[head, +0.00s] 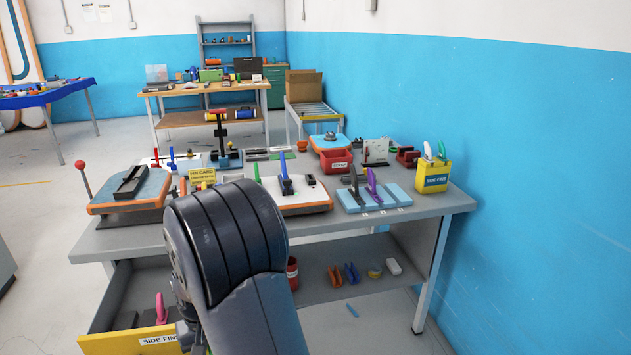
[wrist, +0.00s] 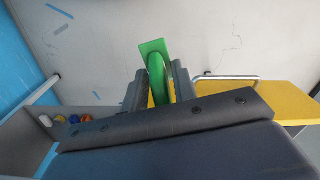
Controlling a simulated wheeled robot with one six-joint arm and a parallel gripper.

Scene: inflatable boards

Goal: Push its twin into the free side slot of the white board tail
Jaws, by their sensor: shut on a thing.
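The white board tail (head: 300,206) lies on the bench, with an orange edge. In the wrist view my gripper (wrist: 160,84) is shut on a green fin (wrist: 153,52), which sticks out beyond the fingers. In the head view my arm hides the gripper, low in front of the bench near the open drawer.
The yellow-fronted side fins drawer (head: 130,342) is open at lower left, a pink fin (head: 161,308) inside. A yellow bin (head: 433,175) stands at the right end.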

